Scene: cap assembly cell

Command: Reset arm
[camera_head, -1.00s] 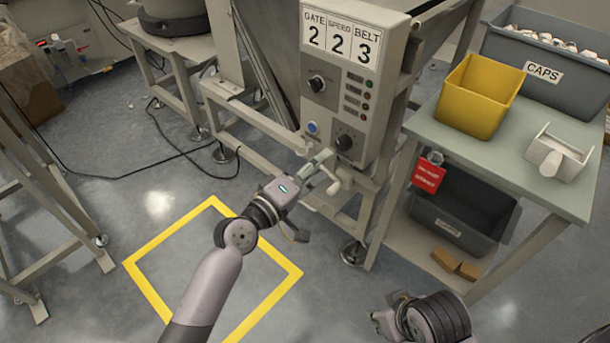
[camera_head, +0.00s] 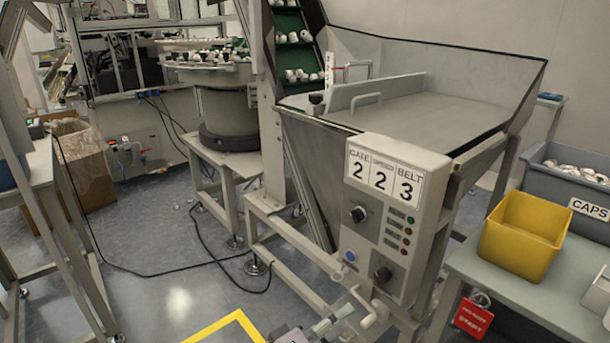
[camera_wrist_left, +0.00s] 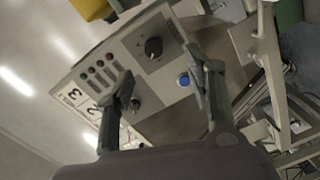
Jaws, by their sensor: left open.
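My left gripper (camera_head: 348,320) shows only in part at the bottom edge of the head view, just in front of the lower part of the control box (camera_head: 345,225). In the left wrist view, its two fingers (camera_wrist_left: 160,76) stand wide apart with nothing between them. Beyond them lies the control box face (camera_wrist_left: 152,48), with a black knob (camera_wrist_left: 153,47) and a blue button (camera_wrist_left: 183,80). I cannot tell the exact gap between fingers and panel. My right gripper is in neither current view.
A hopper (camera_head: 420,105) stands behind the control box, beside a round feeder (camera_head: 228,115). At right, a table (camera_head: 500,285) holds a yellow bin (camera_head: 520,240) and a grey CAPS bin (camera_head: 590,210). A cable (camera_head: 130,270) crosses the otherwise open floor at left.

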